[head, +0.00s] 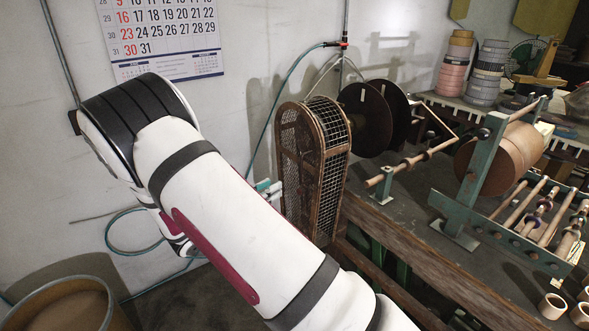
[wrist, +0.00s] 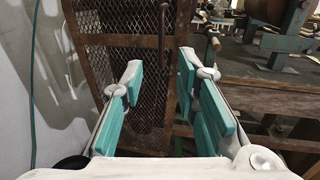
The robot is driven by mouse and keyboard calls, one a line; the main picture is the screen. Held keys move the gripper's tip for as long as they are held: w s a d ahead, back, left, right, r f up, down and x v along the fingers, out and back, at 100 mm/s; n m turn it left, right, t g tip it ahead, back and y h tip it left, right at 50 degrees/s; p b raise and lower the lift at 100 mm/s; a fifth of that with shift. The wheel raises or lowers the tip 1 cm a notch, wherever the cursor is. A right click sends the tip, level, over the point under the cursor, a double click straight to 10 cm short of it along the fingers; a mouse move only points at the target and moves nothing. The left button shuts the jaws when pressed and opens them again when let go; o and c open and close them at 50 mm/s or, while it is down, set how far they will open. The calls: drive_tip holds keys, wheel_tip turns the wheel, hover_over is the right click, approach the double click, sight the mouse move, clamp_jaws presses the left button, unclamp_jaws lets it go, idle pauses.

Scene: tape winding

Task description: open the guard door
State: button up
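The guard (head: 333,170) is a tall, rusty brown frame with wire mesh and a rounded top, at the left end of the workbench. Its mesh door face fills the middle of the wrist view (wrist: 120,62). A dark upright bar, which looks like a handle (wrist: 163,28), stands in front of the mesh near the top. The door appears flush with the guard. My gripper (wrist: 159,72) is open and empty, its teal-padded fingers apart in front of the mesh, below the bar. In the head view, teal fingertips (head: 268,188) show just left of the guard; my arm hides the rest.
The workbench (head: 400,215) runs right from the guard, with large dark discs (head: 366,118), a green stand (head: 480,170) and several rollers. A teal hose (head: 283,90) hangs on the wall behind. A round bin (head: 110,312) stands at lower left.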

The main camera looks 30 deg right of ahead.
sight(301, 181)
drive_tip(key=x, duration=1.3)
drive_tip(key=shift+p, duration=0.3)
clamp_jaws()
